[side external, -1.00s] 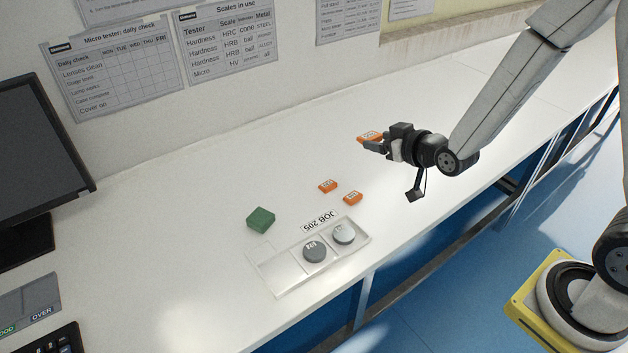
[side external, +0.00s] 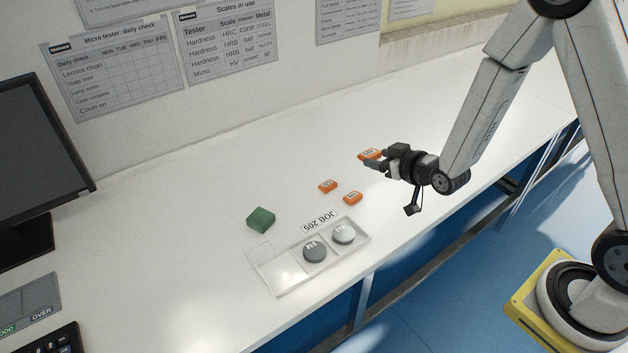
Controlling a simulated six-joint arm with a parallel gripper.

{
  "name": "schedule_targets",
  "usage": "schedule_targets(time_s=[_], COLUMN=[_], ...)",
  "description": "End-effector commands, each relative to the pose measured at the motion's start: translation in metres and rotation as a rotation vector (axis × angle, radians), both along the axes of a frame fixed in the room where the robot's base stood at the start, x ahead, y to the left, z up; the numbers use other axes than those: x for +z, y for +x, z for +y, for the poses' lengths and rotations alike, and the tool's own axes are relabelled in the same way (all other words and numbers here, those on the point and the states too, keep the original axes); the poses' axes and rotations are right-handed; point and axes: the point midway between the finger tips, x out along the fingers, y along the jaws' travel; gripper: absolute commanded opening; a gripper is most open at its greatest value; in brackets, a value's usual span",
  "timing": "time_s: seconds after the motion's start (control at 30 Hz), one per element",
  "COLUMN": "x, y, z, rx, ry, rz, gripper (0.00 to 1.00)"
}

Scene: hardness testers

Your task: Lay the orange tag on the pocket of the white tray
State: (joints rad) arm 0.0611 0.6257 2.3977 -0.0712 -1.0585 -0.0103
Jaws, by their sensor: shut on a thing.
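My gripper (side external: 376,159) is shut on an orange tag (side external: 369,154) with a pale label, near the right middle of the picture. I cannot tell how high the tag is above the bench. The white tray (side external: 322,278) lies near the front edge, below and left of my gripper. Its left pocket (side external: 283,271) is empty. Its middle pocket holds a dark grey disc (side external: 314,251) and its right one a lighter disc (side external: 344,233). Two more orange tags lie on the bench between tray and gripper, one further back (side external: 327,186) and one nearer (side external: 352,198).
A green block (side external: 261,219) sits behind the tray's left end. A "JOB 205" label (side external: 320,220) lies behind the tray. A monitor (side external: 40,170) and a dark keypad (side external: 45,342) stand at the left. The white bench (side external: 200,190) is clear around the gripper.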

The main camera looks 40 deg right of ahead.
Motion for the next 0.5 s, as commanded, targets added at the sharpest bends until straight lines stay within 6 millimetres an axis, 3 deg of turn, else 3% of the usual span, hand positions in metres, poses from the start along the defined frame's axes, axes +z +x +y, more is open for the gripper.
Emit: schedule_targets(time_s=[0.5], x=[-0.078], y=[-0.012], z=[-0.016], rx=[0.013], ry=[0.012], rz=[0.002], gripper=[0.11])
